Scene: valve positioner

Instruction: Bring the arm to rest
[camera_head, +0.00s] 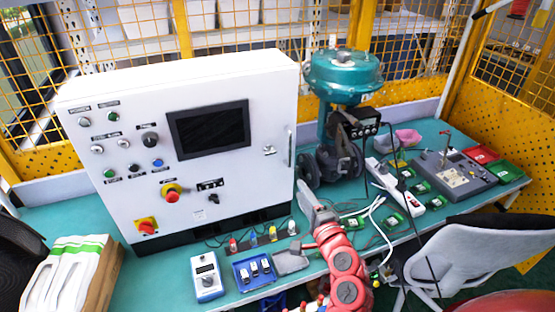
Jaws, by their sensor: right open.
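My right arm (345,285) is red and comes up from the bottom edge, right of the middle. My right gripper (291,223) is grey and open, in front of the white control cabinet's right lower corner. Its jaws are spread, with nothing seen between them. The teal valve actuator (343,75) stands upright behind it, with the dark positioner (362,123) on its side. My left gripper is not in view.
The white control cabinet (220,185) fills the left of the teal table (160,285). A blue-white meter (206,277), blue tray (254,269), power strip (395,187) and grey test box (455,174) lie around. Loose cables run near my arm. A chair (480,250) is at right.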

